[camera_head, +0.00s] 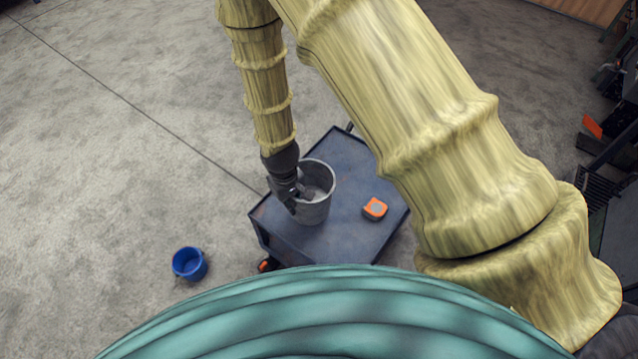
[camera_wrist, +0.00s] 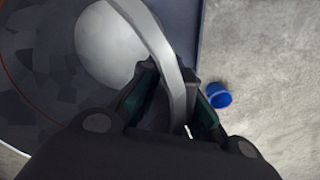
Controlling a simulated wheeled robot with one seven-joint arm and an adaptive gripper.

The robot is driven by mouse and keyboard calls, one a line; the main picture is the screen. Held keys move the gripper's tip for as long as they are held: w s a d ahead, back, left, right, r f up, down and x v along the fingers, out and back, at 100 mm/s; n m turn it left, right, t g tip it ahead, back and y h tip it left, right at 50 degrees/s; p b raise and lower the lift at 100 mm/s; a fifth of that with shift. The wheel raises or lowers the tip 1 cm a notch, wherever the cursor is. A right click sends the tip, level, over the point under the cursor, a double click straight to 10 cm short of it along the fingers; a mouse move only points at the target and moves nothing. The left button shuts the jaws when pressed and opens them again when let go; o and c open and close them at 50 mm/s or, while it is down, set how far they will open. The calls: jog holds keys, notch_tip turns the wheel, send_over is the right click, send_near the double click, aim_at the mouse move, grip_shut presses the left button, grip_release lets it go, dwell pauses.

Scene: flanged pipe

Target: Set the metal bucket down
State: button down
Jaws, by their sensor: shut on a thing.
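The metal bucket (camera_head: 317,208) is grey and upright, over the left part of the dark cart top (camera_head: 352,235) in the head view. I cannot tell whether its base touches the cart top. My gripper (camera_head: 296,199) is at the bucket's near left rim. In the wrist view my gripper (camera_wrist: 178,100) is shut on the bucket's wall, with one finger on each side of the rim. The inside of the bucket (camera_wrist: 108,45) shows as a pale round floor. Part of the rim is hidden by my fingers.
An orange and grey tape measure (camera_head: 375,208) lies on the cart top, right of the bucket. A blue bucket (camera_head: 189,264) stands on the floor left of the cart; it also shows in the wrist view (camera_wrist: 218,95). Dark equipment (camera_head: 610,130) stands at the far right.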

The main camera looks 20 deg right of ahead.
aim_at(310, 179)
jog(key=w+d+b, duration=0.1)
jog(key=w+d, duration=0.1)
jog(key=w, duration=0.1)
jog(key=w+d+f+b, duration=0.1)
jog(key=w+d, duration=0.2)
jog(key=w+d+b, duration=0.2)
jog(key=w, duration=0.1)
jog(key=shift+w+d+f, duration=0.15)
jog(key=shift+w+d, duration=0.1)
jog(key=shift+d, duration=0.05)
notch_tip(310, 179, down, 4)
jog(key=b, duration=0.3)
jog(key=shift+r+b, duration=0.25)
jog(key=shift+b, duration=0.15)
jog(key=shift+r, duration=0.1)
jog(key=c, duration=1.6)
grip_release()
jog(key=r+p, duration=0.1)
jog(key=r, duration=0.3)
jog(key=r+p, duration=0.1)
jog(key=r, duration=0.7)
jog(key=shift+s+a+p, duration=0.1)
jog(key=shift+a+p, duration=0.15)
jog(key=shift+p, duration=0.15)
